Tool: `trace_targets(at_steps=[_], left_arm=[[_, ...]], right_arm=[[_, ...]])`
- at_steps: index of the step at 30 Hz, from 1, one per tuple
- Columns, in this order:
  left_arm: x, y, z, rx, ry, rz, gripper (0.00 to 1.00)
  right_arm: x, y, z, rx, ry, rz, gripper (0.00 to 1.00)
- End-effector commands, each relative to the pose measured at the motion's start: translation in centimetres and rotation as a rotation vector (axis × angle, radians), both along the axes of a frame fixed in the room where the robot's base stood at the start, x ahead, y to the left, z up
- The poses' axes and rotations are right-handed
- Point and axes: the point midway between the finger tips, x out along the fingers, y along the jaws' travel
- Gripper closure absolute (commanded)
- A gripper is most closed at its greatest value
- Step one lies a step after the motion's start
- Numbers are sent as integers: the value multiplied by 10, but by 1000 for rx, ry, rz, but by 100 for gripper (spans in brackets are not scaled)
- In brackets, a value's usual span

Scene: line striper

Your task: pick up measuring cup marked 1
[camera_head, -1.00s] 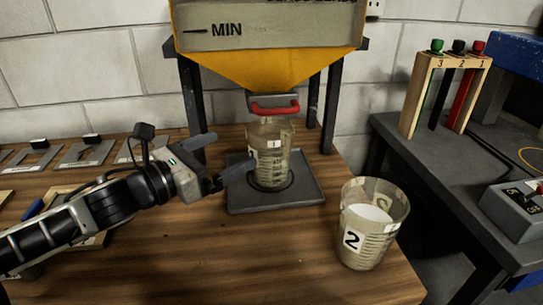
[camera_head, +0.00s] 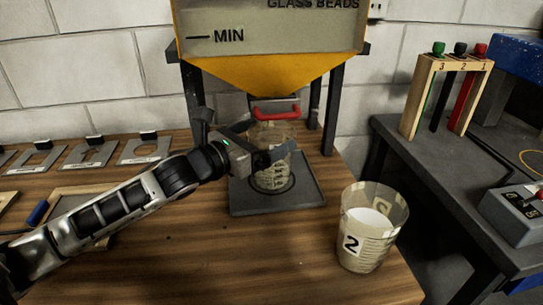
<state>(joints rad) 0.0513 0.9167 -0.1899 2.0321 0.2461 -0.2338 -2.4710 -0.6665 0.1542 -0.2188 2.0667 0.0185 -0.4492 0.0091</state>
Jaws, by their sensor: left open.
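The measuring cup marked 1 (camera_head: 271,177) stands upright on a dark square plate (camera_head: 299,198) under the yellow hopper's red-handled outlet. Its label is hidden now behind my gripper. My left gripper (camera_head: 272,152) is open at the cup's upper part, with a finger across its front side. I cannot tell whether it touches the cup. A second cup, marked 2 (camera_head: 366,248), stands at the front right of the table with white material inside. My right gripper is not in view.
The hopper (camera_head: 265,72) stands on dark legs above the cup, with its red handle (camera_head: 275,110) just over the rim. Flat metal stencils (camera_head: 90,153) lie at the back left. A grey bench (camera_head: 428,160) with a wooden rack stands right. The front middle of the table is clear.

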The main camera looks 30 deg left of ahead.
Motion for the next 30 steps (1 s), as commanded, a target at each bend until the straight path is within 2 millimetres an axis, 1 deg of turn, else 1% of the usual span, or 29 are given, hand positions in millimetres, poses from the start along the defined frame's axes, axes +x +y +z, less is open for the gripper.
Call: trace_targets(at_steps=[1, 5, 13, 14, 15, 17, 18, 21, 27, 30], left_arm=[[8, -2, 3, -3, -3, 2, 0], [19, -6, 2, -1, -3, 1, 0], [21, -7, 0, 1, 0, 0, 0], [21, -7, 0, 1, 0, 0, 3], [21, -7, 0, 1, 0, 0, 14], [21, -7, 0, 1, 0, 1, 31], [21, -7, 0, 1, 0, 1, 42], [21, -7, 2, 1, -4, 0, 66], [21, -7, 2, 1, -4, 0, 66], [21, -7, 6, 2, -5, 0, 66]], right_arm=[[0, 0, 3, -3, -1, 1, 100], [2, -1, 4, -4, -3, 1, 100], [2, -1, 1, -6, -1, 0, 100], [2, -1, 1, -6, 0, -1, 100], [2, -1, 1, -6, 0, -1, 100], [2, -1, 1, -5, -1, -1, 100], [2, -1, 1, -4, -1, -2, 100], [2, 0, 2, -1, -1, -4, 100], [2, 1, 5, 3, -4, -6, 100], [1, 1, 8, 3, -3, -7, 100]])
